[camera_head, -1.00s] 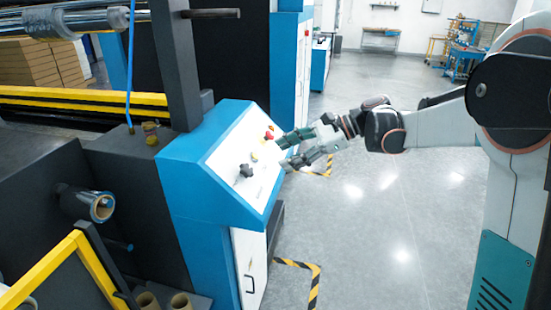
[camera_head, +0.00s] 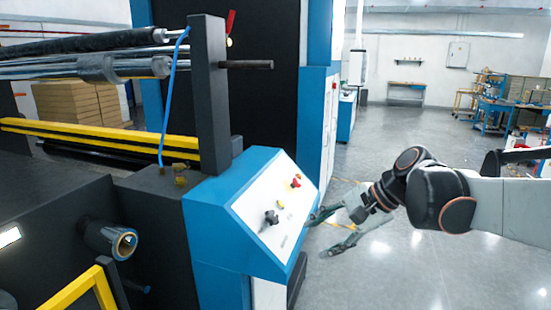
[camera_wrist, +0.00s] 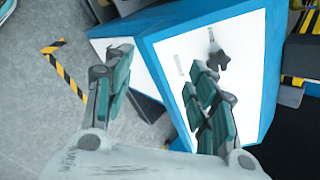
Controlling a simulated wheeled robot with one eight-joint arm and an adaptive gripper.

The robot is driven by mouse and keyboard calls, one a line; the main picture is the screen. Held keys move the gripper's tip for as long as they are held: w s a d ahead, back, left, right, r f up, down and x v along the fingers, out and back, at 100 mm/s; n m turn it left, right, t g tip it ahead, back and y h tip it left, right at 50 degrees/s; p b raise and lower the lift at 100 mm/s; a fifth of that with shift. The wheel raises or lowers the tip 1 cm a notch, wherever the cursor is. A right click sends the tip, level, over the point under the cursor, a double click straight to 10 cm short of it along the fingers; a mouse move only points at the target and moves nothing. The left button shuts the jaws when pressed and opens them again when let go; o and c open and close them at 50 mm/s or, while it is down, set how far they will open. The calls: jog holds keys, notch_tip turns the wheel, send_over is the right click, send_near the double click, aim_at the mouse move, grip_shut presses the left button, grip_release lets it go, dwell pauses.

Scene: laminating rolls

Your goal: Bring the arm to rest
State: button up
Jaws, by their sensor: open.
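My gripper (camera_head: 330,230) is open and empty, just right of the blue control console (camera_head: 215,220). Its green-padded fingers are spread apart in the wrist view (camera_wrist: 160,100). The console's sloped white panel (camera_head: 282,208) carries a red button (camera_head: 296,181) and a dark star-shaped knob (camera_head: 270,218). In the wrist view one finger overlaps the panel near the knob (camera_wrist: 216,60). I cannot tell from this whether the finger touches the panel. My arm reaches in from the right of the head view.
A dark post (camera_head: 210,95) and a yellow rail (camera_head: 100,140) stand left of the console. A film roll (camera_head: 112,241) projects at lower left. Open grey floor (camera_head: 400,270) lies to the right. Blue workbenches (camera_head: 500,110) stand at the far right.

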jog(key=s+d+f+n+t+h+b, duration=0.2)
jog(key=s+d+f+n+h, duration=0.1)
jog(key=s, duration=0.6)
jog(key=s+d+f+n+t+h+b, duration=0.1)
jog(key=s+d+f+n+h, duration=0.3)
jog(key=s+f+n, duration=0.4)
jog(key=shift+s+d+t+b, duration=0.4)
jog(key=shift+s+d+b, duration=0.2)
jog(key=shift+s, duration=0.3)
